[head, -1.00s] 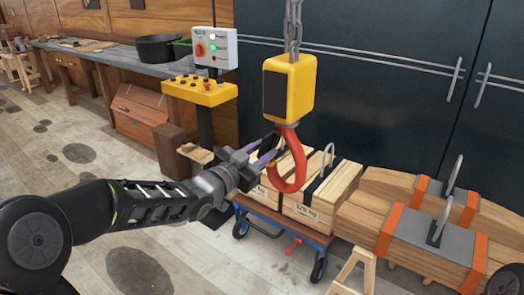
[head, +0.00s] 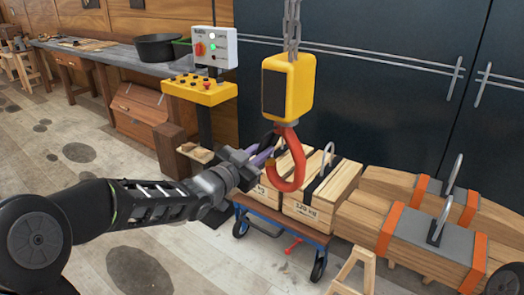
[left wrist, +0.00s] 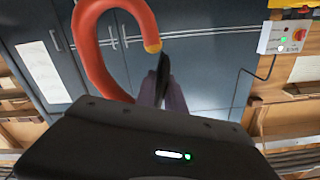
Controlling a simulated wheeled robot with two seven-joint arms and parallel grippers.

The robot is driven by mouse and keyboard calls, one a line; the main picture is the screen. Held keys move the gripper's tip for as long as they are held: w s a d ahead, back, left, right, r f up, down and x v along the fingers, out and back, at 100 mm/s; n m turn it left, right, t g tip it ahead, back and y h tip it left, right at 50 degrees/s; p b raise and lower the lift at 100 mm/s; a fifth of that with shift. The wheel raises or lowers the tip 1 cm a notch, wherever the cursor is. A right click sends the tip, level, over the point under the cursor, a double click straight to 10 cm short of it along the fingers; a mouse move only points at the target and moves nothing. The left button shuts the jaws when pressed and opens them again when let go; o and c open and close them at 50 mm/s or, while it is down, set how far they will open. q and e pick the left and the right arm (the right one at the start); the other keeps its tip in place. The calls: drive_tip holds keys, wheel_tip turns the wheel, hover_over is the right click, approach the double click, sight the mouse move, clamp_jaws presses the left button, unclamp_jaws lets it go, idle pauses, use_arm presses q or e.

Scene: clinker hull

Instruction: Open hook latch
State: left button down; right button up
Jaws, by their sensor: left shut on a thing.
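A red hook (head: 287,172) hangs under the yellow hoist block (head: 289,87) on a chain, with its open side to the left. The hook also shows large in the left wrist view (left wrist: 89,42). A dark latch (head: 269,139) sits at the hook's mouth; in the left wrist view the latch (left wrist: 163,73) stands near the hook's orange-brown tip. My left gripper (head: 262,155) reaches in from the left. Its purple-grey fingers (left wrist: 164,93) are shut on the latch, partly hiding it. My right gripper is not in view.
Wooden crates (head: 312,195) stand on a blue cart (head: 285,228) behind and below the hook. A yellow control panel (head: 200,91) stands left of the hoist. Strapped timber with grey lifting plates (head: 432,228) lies at the right. A wooden trestle (head: 352,272) is in front.

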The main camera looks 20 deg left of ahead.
use_arm(q)
drive_tip(key=shift+w+a+r, duration=0.1)
drive_tip(key=shift+a+r, duration=0.05)
idle(0.8)
drive_tip(key=m+b, duration=0.1)
drive_tip(key=a+m+b, duration=0.1)
drive_tip(key=shift+w+r+b, duration=0.15)
drive_tip(key=shift+r+b, duration=0.05)
drive_tip(key=shift+b, duration=0.1)
wheel_tip(320, 180, up, 10)
drive_tip(key=a+m+b, duration=0.1)
drive_tip(key=m+b, duration=0.2)
drive_tip(key=m, duration=1.3)
drive_tip(key=shift+w+a+f+b, duration=0.15)
drive_tip(key=shift+w+a+b, duration=0.15)
drive_tip(key=shift+w+a, duration=0.1)
drive_tip(key=shift+m, duration=0.3)
